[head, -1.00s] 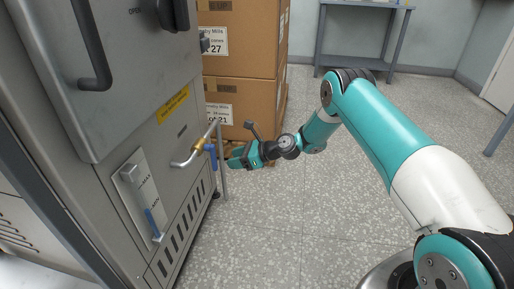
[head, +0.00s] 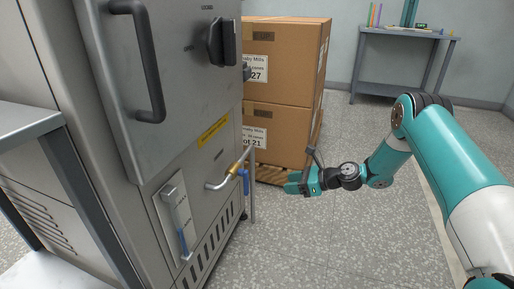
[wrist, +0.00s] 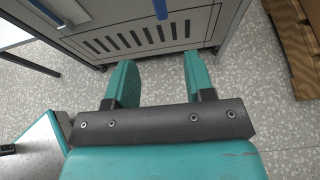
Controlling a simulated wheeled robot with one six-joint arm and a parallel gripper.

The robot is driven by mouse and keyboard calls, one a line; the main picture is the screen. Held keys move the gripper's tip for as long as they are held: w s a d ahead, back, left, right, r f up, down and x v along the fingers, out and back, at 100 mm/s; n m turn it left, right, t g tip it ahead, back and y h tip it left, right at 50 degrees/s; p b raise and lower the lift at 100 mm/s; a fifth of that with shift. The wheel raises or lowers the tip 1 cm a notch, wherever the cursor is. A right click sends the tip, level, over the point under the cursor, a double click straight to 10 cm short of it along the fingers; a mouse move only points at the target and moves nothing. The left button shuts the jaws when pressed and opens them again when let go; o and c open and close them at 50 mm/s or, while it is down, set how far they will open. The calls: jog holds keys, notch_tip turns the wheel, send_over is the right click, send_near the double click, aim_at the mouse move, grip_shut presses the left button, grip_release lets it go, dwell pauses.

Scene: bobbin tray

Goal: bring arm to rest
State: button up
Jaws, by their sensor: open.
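My arm is stretched out over the floor in the head view, from the lower right toward the grey cabinet. My gripper (head: 292,184) is at its end, to the right of the cabinet's pipe and blue valve handle (head: 245,181) and apart from them. In the wrist view my gripper (wrist: 158,82) shows two teal fingers spread wide with nothing between them. Beyond the fingertips are the floor and the vented lower front of the cabinet.
The grey cabinet (head: 190,110) with a black door handle stands at the left. Stacked cardboard boxes (head: 285,60) stand on a wooden pallet (head: 270,174) behind my gripper. A grey table (head: 400,32) is at the back wall. Speckled floor (head: 320,240) is clear in the middle.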

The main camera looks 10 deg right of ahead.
jog(key=s+a+r+n+g+h, duration=0.1)
jog(key=s+a+r+n+g, duration=0.2)
jog(key=s+a+r+n, duration=0.45)
jog(key=s+a+r+n+g+h, duration=0.25)
jog(key=s+a+r+n, duration=0.2)
jog(key=r+n, duration=0.55)
jog(key=s+r+n+g+h, duration=0.1)
jog(key=s+r+n, duration=0.3)
jog(key=s, duration=0.5)
jog(key=s+r+n+h, duration=0.2)
jog(key=s+n, duration=0.4)
jog(key=s, duration=0.2)
jog(key=s+r+n+g+h, duration=0.1)
jog(key=s+r+n, duration=0.3)
jog(key=s, duration=0.5)
notch_tip(320, 180, up, 35)
jog(key=w+p, duration=0.1)
jog(key=p, duration=3.5)
jog(key=shift+a, duration=0.35)
